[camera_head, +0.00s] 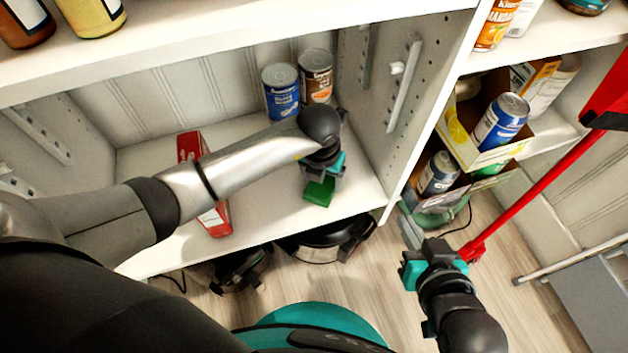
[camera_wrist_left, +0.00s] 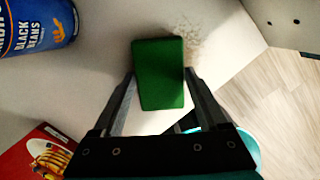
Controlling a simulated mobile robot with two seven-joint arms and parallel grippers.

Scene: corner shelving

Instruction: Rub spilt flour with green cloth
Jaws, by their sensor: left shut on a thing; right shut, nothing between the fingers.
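The green cloth (camera_head: 319,191) is a small block-like piece held in my left gripper (camera_head: 322,177), over the white shelf board near its right front part. In the left wrist view the green cloth (camera_wrist_left: 158,75) sits between the fingers of the left gripper (camera_wrist_left: 158,92). The spilt flour (camera_wrist_left: 190,40) shows as a pale speckled patch on the shelf, right beside the cloth's far right edge; part may be hidden under it. In the head view I cannot make the flour out. My right gripper (camera_head: 432,260) is shut and empty, low over the floor at the right.
A blue can (camera_head: 281,92) and a brown can (camera_head: 316,77) stand at the shelf's back right. A red box (camera_head: 216,217) lies to the left, partly behind my left arm. An upright panel (camera_head: 425,95) bounds the shelf on the right. A red-handled tool (camera_head: 540,185) leans at right.

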